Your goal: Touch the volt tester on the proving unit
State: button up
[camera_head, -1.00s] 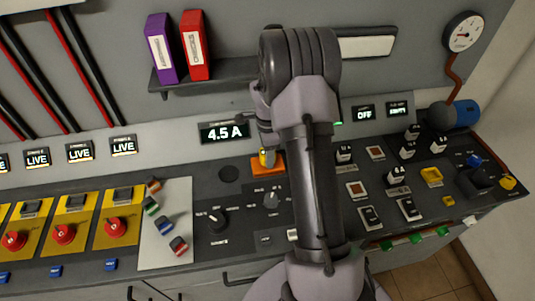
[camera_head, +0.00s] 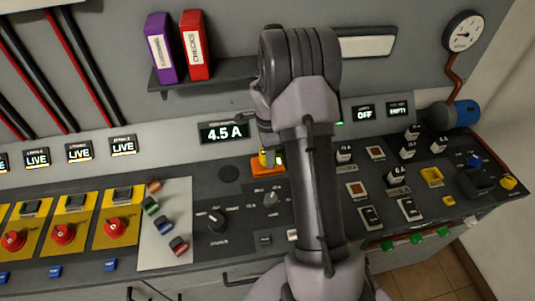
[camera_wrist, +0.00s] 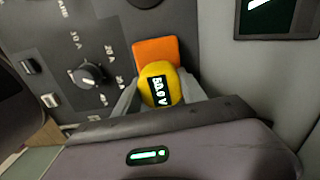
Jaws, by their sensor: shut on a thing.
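The yellow volt tester (camera_wrist: 160,78) is held between the fingers of my gripper (camera_wrist: 158,100) in the wrist view. Its dark display shows a reading in V, with digits hard to read for certain. The orange proving unit (camera_wrist: 155,50) is right beyond the tester's end, and the two appear to touch. In the head view the proving unit (camera_head: 268,172) sits on the dark console, with a small green light showing beside the tester (camera_head: 263,158). My gripper (camera_head: 264,146) is partly hidden there by my own arm.
A panel reading 4.5 A (camera_head: 224,132) stands behind the proving unit. A rotary knob (camera_head: 270,197) is in front of it, and a round recess (camera_head: 229,173) is to its left. Several coloured plugs lie on a pale plate (camera_head: 180,215) further left.

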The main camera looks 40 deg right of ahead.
jog(key=shift+r+p, duration=2.2)
jog(key=shift+r, duration=1.3)
jog(key=shift+d, duration=0.1)
